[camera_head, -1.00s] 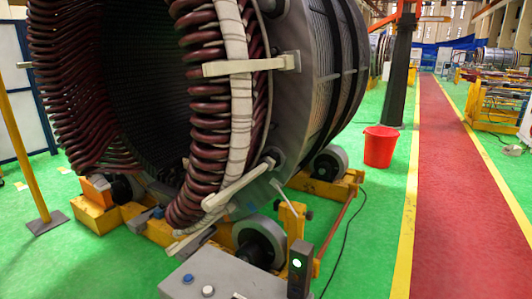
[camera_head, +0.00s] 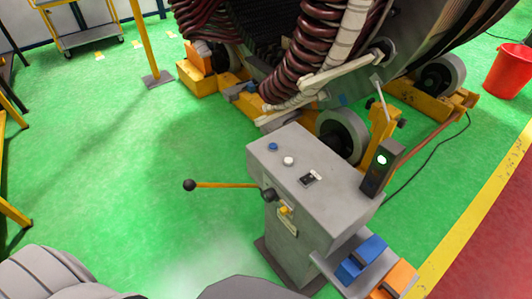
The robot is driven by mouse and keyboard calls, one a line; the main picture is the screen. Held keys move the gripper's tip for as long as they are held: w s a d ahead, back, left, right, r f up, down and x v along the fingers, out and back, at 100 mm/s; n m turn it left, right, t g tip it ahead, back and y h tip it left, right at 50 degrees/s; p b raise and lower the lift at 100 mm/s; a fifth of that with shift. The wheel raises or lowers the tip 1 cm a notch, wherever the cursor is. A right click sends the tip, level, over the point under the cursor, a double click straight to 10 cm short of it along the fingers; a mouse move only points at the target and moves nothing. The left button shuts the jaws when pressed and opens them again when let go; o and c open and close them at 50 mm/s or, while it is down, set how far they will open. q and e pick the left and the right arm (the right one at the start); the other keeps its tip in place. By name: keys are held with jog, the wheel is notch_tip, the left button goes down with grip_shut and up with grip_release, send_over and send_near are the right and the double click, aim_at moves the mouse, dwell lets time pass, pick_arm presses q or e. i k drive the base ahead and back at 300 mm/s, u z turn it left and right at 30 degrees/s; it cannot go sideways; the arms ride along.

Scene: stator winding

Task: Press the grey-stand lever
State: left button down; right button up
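The grey stand (camera_head: 331,191) stands right of the middle in the head view. Its lever (camera_head: 228,185) is a thin yellow rod with a black ball knob at its left end. It sticks out to the left, nearly level, from a dark pivot on the stand's front side. A blue button, a white button and a small dark switch are on the stand's top. Neither gripper shows in the view, and nothing touches the lever. Grey rounded parts along the bottom left edge look like my own body.
The large stator (camera_head: 318,45) rests on yellow roller supports (camera_head: 206,79) behind the stand. A dark box with a green light (camera_head: 380,166) is at the stand's right edge. Blue and orange pedals (camera_head: 360,258) are low on the right. The green floor left of the lever is clear.

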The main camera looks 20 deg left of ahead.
aim_at(188, 185)
jog(key=k, duration=0.45)
jog(key=u, duration=0.45)
jog(key=i, duration=0.35)
jog(key=u, duration=0.55)
